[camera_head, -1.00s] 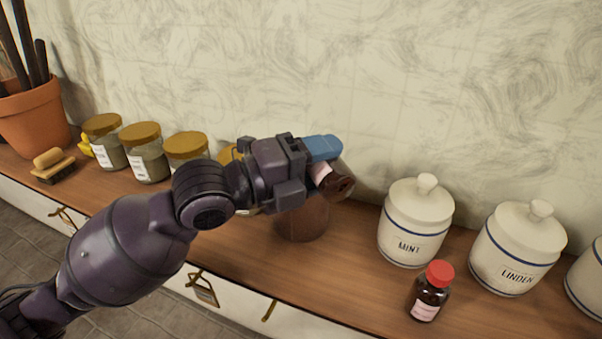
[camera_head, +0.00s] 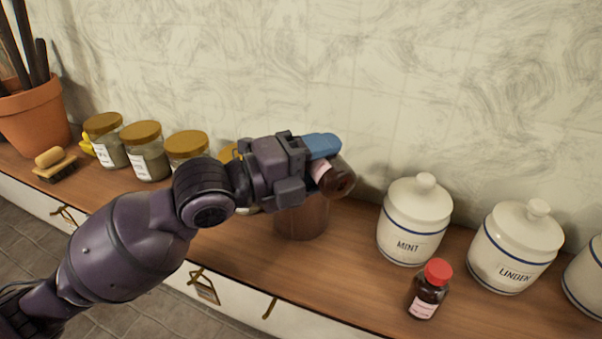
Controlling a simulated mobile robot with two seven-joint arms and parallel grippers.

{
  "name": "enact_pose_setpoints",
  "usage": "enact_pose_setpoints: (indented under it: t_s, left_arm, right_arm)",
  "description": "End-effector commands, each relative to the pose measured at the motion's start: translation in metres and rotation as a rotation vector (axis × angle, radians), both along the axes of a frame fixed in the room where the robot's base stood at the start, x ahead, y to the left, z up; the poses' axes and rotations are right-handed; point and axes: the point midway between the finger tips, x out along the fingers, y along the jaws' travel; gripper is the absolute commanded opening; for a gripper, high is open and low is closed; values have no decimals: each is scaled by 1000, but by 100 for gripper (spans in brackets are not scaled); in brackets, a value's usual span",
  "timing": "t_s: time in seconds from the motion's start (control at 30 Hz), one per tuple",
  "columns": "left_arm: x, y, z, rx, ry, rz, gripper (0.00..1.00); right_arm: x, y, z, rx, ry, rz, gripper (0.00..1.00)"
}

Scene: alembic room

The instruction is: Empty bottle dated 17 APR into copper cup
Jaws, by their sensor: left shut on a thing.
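No stream of contents is visible. Another brown bottle (camera_head: 427,290), with red cap and pink label, stands at the right. My right gripper is not in view.
White lidded jars marked MINT (camera_head: 412,228) and LINDEN (camera_head: 515,250) stand at the right on the counter (camera_head: 255,258). Gold-lidded glass jars (camera_head: 146,152), a brush (camera_head: 54,166) and a terracotta pot (camera_head: 36,120) stand at the left. The wall is close behind.

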Motion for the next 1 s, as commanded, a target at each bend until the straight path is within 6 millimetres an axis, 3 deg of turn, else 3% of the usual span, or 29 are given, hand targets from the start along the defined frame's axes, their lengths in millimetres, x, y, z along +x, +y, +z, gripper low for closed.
enact_pose_setpoints:
  t_s: [0.53, 1.0]
  left_arm:
    - [1, 0, 4, -27, 60, 0, 25]
    - [1, 0, 5, -41, 93, 0, 25]
  right_arm:
    - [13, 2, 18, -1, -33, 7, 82]
    - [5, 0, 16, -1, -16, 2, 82]
